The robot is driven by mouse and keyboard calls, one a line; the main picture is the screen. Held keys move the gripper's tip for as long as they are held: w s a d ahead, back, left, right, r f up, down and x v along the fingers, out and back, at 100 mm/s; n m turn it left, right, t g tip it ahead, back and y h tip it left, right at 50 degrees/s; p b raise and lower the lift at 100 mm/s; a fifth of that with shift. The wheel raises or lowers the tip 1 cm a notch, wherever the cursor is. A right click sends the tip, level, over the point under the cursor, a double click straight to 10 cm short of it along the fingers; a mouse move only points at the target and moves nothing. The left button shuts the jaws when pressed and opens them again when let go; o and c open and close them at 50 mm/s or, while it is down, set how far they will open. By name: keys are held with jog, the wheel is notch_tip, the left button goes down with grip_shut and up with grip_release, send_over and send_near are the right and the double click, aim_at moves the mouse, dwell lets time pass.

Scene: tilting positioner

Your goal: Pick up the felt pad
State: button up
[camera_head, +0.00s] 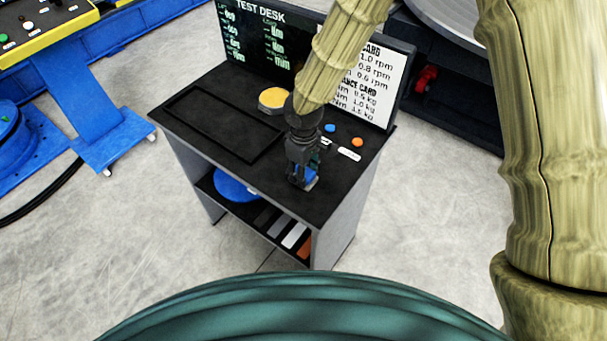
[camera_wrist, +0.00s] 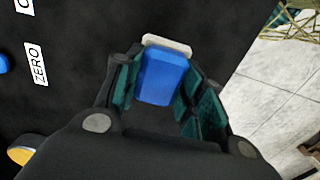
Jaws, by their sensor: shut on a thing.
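The felt pad appears to be the small blue block with a pale strip along its far edge (camera_wrist: 163,75) in the wrist view. My gripper (camera_wrist: 160,92) is shut on its blue part, one teal-padded finger on each side. In the head view my gripper (camera_head: 302,172) points down over the right front part of the black desk top, with a bit of the blue block (camera_head: 309,180) showing between the fingers. The pad's underside is hidden, and I cannot tell whether it touches the desk.
The desk (camera_head: 240,172) has a recessed rectangle on its left, a yellow disc (camera_head: 273,98), a blue button (camera_head: 330,127) and an orange button (camera_head: 357,142). Upright panels (camera_head: 262,50) line its back. A blue disc (camera_head: 234,188) lies on the lower shelf.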

jog(key=shift+r+b, duration=0.75)
jog(key=shift+r, duration=0.65)
jog(key=shift+s+r, duration=0.2)
jog(key=shift+r, duration=0.1)
jog(key=s+a+b, duration=0.2)
jog(key=s, duration=0.5)
jog(key=s+a+r+b, duration=0.1)
jog(key=s+a+b, duration=0.1)
jog(key=s, duration=0.6)
jog(key=shift+a+r+b, duration=0.3)
jog(key=shift+a+b, duration=0.1)
jog(key=o, duration=0.4)
jog(key=shift+c, duration=1.4)
